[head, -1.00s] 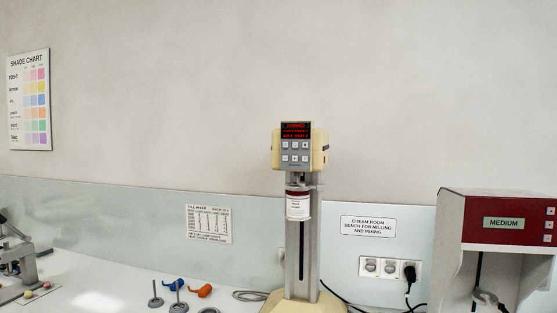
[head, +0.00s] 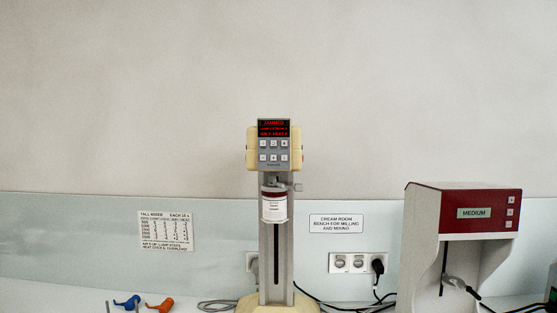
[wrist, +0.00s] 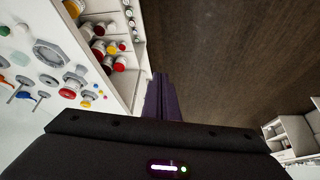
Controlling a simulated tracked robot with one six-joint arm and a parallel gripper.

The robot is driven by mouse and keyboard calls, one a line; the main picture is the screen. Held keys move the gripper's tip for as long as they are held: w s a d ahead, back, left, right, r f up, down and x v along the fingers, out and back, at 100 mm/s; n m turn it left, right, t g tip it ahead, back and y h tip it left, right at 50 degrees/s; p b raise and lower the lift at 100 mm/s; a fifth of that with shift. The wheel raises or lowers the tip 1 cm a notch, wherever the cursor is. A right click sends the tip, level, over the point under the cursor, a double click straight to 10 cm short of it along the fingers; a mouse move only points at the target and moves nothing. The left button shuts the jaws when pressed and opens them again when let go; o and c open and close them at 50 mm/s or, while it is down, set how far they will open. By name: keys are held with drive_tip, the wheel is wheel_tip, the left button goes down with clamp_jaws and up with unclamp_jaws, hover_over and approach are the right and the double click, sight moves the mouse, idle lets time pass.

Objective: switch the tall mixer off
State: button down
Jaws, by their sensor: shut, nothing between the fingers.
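The tall mixer (head: 274,150) stands on the bench, in the middle of the head view. Its cream head carries a grey panel with a lit red display (head: 274,129) and two rows of small buttons (head: 274,151). The small red text is hard to read. A white jar with a dark red top (head: 274,206) is below the head, in front of the grey column. My gripper (wrist: 161,82) shows only in the wrist view, with its dark purple fingers together and empty. It points over the brown floor beside white shelving, and the mixer is not seen there.
A red and white machine labelled MEDIUM (head: 465,212) stands to the right. Sockets with a black plug (head: 377,265) are on the wall between. Blue (head: 127,302) and orange (head: 160,305) items lie left of the mixer. The wrist view shows shelves of jars (wrist: 112,48).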

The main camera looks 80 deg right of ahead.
drive_tip(key=d+r+m+g+h, duration=0.15)
drive_tip(key=d+r+h, duration=0.25)
drive_tip(key=d+r, duration=0.5)
drive_tip(key=s+d+r+m+g+h, duration=0.15)
drive_tip(key=d+r+h, duration=0.25)
drive_tip(key=d, duration=0.8)
drive_tip(key=d+r+m+g+h, duration=0.15)
drive_tip(key=d+r+h, duration=0.25)
drive_tip(key=d+r, duration=0.5)
drive_tip(key=s+d+r+m+g+h, duration=0.2)
drive_tip(key=s+d+r+h, duration=0.1)
drive_tip(key=d+r, duration=0.35)
drive_tip(key=s+d+r+m+g+h, duration=0.2)
drive_tip(key=s+d+r+g+h, duration=0.1)
drive_tip(key=d+r, duration=0.35)
drive_tip(key=s+d+r+g+h, duration=0.2)
drive_tip(key=s+d+r+g, duration=0.4)
drive_tip(key=s, duration=0.4)
drive_tip(key=shift+s+r, duration=0.3)
drive_tip(key=shift+r, duration=0.25)
drive_tip(key=shift+w+d, duration=0.1)
drive_tip(key=shift+d, duration=0.05)
